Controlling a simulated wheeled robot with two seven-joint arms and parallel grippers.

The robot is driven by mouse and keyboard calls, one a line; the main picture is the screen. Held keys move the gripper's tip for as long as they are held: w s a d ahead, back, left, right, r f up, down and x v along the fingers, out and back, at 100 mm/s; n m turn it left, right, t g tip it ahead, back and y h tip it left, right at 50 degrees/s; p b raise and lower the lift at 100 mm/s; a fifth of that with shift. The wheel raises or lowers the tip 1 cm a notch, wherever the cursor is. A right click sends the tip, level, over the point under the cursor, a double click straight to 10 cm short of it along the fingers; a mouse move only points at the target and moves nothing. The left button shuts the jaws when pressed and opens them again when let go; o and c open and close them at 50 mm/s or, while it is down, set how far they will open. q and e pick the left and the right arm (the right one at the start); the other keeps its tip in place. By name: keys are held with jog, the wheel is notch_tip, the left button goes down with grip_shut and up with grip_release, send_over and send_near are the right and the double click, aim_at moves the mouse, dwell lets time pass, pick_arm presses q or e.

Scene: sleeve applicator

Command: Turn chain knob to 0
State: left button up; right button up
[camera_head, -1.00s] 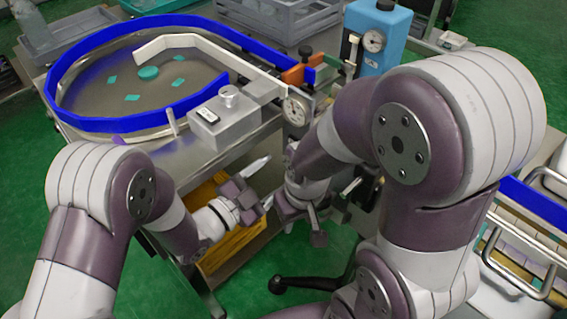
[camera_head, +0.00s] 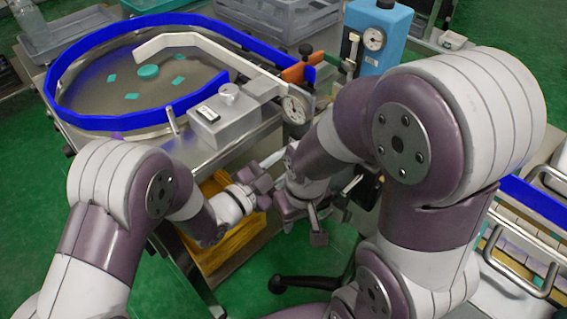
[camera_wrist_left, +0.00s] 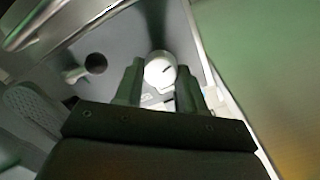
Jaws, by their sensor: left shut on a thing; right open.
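A round pale knob (camera_wrist_left: 160,70) with a short dark pointer mark shows in the left wrist view, on a grey panel (camera_wrist_left: 115,35). My left gripper (camera_wrist_left: 158,88) has its two dark fingers on either side of this knob and is shut on it. The pointer slants, and I cannot read the label or scale around it. In the head view my left gripper (camera_head: 264,172) is at the front of the machine, and the knob is hidden there. My right gripper (camera_head: 300,218) is open and empty, just right of the left one.
A blue-rimmed round bowl (camera_head: 100,124) with several teal pieces stands behind the grippers. A blue device (camera_head: 378,38) stands behind.

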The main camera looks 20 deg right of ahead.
pick_arm(q)
jog(key=n+p, duration=0.1)
jog(key=n, duration=0.2)
jog(key=shift+n, duration=0.4)
jog(key=shift+n+p, duration=0.45)
jog(key=shift+n, duration=0.85)
jog(key=o, duration=1.1)
jog(key=shift+c, duration=0.2)
jog(key=shift+a, duration=0.1)
jog(key=p+v, duration=0.1)
jog(key=v, duration=1.1)
jog(key=shift+a, duration=0.25)
